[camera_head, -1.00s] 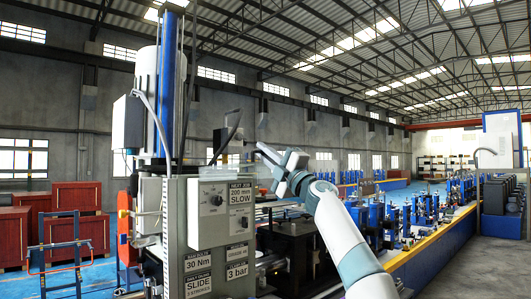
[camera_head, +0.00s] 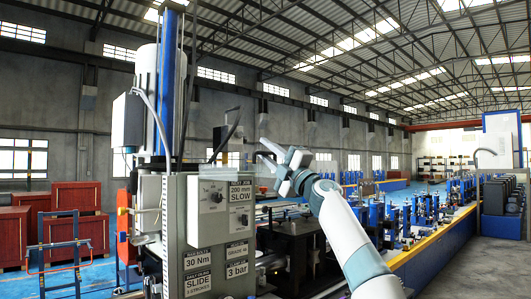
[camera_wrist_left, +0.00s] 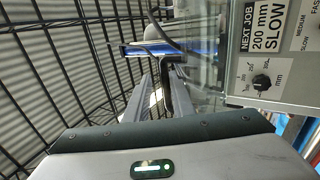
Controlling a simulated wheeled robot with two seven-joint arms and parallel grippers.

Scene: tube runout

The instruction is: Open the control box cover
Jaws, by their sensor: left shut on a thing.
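The control box (camera_head: 212,208) is a light panel with two dark dials and a "200 mm SLOW" label, on the grey machine cabinet. Its clear cover (camera_head: 222,157) shows faintly above the dials, tilted up; its outline is hard to see. My left gripper (camera_head: 264,153) is right of and above the box, at the cover's side. The clear cover (camera_wrist_left: 205,70) and the box dial (camera_wrist_left: 262,82) show to the right. My right gripper is out of view.
A long blue-and-yellow machine line (camera_head: 440,235) runs away at right. Red crates (camera_head: 76,198) stand far left.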

